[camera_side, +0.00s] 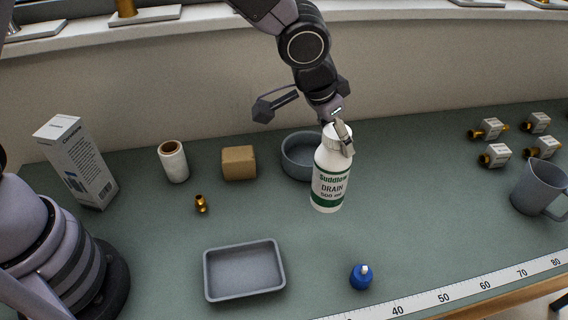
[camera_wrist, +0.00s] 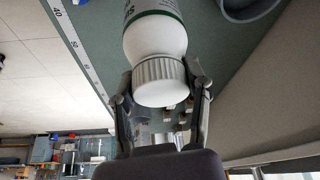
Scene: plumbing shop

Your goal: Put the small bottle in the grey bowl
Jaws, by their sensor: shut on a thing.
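A white bottle (camera_side: 328,180) with a green-lettered "DRAIN" label stands upright in my gripper (camera_side: 342,136). My gripper is shut on its ribbed white cap; the wrist view shows the fingers (camera_wrist: 163,88) on either side of the cap, with the bottle (camera_wrist: 155,38) beyond. I cannot tell whether its base touches the mat. The grey bowl (camera_side: 294,158) is just behind and left of the bottle, its right side partly hidden by it. Part of the bowl shows at the top of the wrist view (camera_wrist: 240,16). A small blue bottle-like item (camera_side: 361,277) with a white tip sits at the front.
A grey tray (camera_side: 244,271) lies front left. A brown block (camera_side: 239,163), a white roll (camera_side: 173,162), a brass fitting (camera_side: 201,204) and a white box (camera_side: 76,161) stand left. A grey jug (camera_side: 540,187) and several valves are right. A ruler (camera_side: 480,285) runs along the front.

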